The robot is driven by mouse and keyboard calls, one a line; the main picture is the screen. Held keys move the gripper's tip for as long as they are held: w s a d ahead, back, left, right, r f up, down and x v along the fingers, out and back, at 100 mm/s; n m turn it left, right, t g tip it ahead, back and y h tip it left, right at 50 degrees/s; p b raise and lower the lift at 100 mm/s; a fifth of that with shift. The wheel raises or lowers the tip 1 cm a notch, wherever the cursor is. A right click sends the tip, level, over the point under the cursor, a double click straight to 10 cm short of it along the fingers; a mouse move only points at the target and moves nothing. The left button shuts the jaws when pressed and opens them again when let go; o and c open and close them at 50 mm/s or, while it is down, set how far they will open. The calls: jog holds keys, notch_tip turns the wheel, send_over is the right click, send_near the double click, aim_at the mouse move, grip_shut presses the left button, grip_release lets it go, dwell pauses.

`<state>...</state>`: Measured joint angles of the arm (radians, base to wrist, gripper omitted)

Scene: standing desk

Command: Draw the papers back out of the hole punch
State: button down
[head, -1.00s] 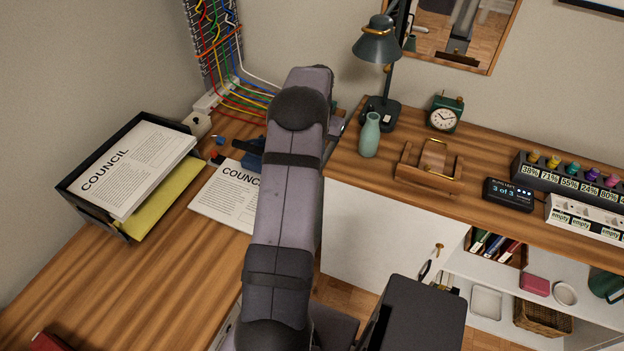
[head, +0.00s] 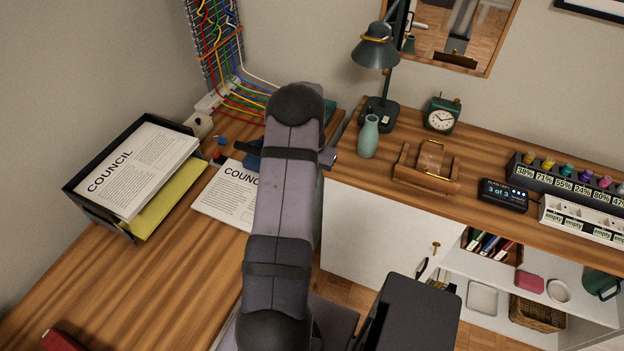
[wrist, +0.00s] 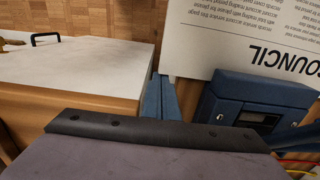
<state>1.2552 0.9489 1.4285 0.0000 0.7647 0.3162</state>
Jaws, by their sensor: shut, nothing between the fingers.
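The papers (head: 222,200), white sheets headed "COUNCIL", lie flat on the wooden desk, partly behind my arm. The blue hole punch (head: 252,161) sits at their far edge, mostly hidden by my arm. In the wrist view the papers (wrist: 235,45) lie at the upper right against the blue punch body (wrist: 262,98); I cannot tell how deep they sit in it. My gripper (head: 335,145) is shut and empty beyond the arm, near the right edge of the desk.
A black tray (head: 98,215) with more papers stands left. Cables (head: 225,70) hang on the back wall. A vase (head: 369,137), lamp (head: 376,53) and clock (head: 441,115) stand on the right-hand counter.

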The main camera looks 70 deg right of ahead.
dwell(0.3)
jog(key=shift+a+p, duration=0.55)
jog(key=shift+a, duration=2.3)
jog(key=shift+d, duration=0.1)
jog(key=shift+d, duration=0.8)
notch_tip(320, 180, up, 10)
jog(key=d+b, duration=0.2)
jog(key=shift+d+b, duration=0.15)
jog(key=shift+b, duration=0.15)
